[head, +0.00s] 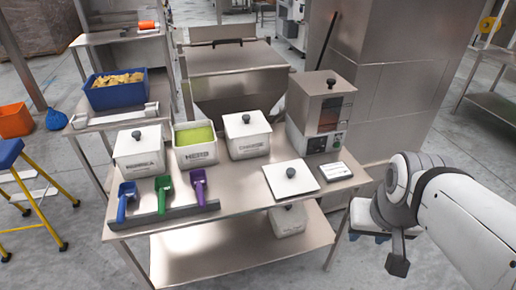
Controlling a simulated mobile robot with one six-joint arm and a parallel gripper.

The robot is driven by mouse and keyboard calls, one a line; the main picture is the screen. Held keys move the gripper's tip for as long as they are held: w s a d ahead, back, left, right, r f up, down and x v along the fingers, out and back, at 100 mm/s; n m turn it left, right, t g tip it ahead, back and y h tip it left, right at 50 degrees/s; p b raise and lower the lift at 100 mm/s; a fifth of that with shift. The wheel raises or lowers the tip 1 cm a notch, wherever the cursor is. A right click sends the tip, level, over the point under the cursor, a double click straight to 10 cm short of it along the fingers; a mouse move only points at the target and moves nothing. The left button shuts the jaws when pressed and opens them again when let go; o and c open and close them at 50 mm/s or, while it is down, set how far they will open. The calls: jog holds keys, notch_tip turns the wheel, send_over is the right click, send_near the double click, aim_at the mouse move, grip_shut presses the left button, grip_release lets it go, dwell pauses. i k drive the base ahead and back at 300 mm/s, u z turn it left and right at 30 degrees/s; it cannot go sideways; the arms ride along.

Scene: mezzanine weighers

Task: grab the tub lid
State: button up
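A square white tub lid (278,182) with a dark round knob lies flat on the steel table (240,196), right of the scoops. The middle white tub (197,155), labelled HERBS, stands uncovered with green contents. The left tub (138,160) and the right tub (249,145) have similar knobbed lids on. My gripper (384,247) hangs off the table's right side, apart from the lid. The arm partly hides it, and its fingers are too unclear to show whether they are open.
Blue, green and purple scoops (199,187) stand along the front left edge. A steel machine (320,108) stands behind the lid, and a small white card-like item (336,171) lies right of it. Another lidded tub (288,220) sits on the lower shelf.

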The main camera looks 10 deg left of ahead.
aim_at(293, 177)
jog(key=u, duration=0.8)
jog(key=i, duration=1)
jog(key=z, duration=0.05)
